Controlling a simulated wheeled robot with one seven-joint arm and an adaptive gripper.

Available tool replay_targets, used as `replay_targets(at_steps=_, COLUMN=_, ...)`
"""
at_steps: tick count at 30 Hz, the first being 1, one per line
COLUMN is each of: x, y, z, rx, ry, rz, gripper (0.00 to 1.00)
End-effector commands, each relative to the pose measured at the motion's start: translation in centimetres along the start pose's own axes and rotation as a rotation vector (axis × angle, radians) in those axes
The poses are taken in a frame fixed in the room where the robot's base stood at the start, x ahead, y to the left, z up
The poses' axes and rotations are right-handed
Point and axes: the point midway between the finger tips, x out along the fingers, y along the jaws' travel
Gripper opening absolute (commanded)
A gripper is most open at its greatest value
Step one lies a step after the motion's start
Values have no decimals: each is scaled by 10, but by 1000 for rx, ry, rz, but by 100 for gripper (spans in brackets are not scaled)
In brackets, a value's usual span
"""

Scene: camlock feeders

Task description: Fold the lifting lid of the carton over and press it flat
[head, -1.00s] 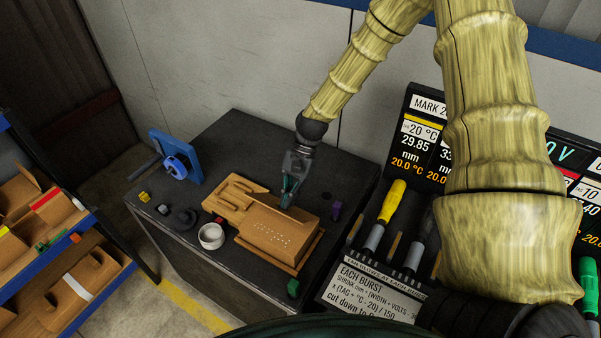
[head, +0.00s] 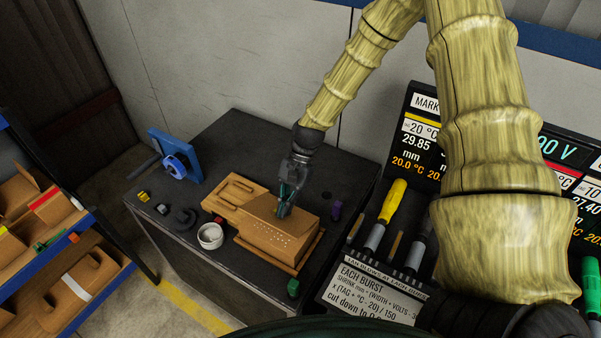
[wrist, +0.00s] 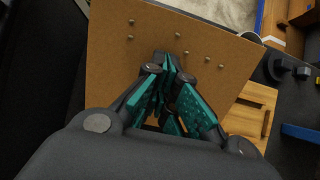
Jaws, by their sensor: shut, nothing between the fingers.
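The brown carton (head: 268,240) sits on a wooden base on the dark bench. Its lid (head: 266,213), a flat brown panel with small dots, lies over the carton and slopes toward the front. I cannot tell whether it is fully flat. My gripper (head: 282,212) is shut and empty, pointing down at the lid's upper right part. In the wrist view the lid (wrist: 120,70) fills the middle, and the teal fingers of my gripper (wrist: 168,62) reach onto its dotted face. They appear to touch it. The fingers hide part of the lid.
A wooden piece with slots (head: 233,190) adjoins the carton at the left. A white cup (head: 210,236) stands close to its left front. A blue spool stand (head: 175,155) is further left.

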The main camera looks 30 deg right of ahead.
Motion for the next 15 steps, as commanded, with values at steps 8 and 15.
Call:
replay_targets(at_steps=8, x=1, y=0, z=0, rx=0, ry=0, rz=-1, gripper=0)
replay_targets(at_steps=15, x=5, y=0, z=-1, rx=0, ry=0, rz=0, gripper=0)
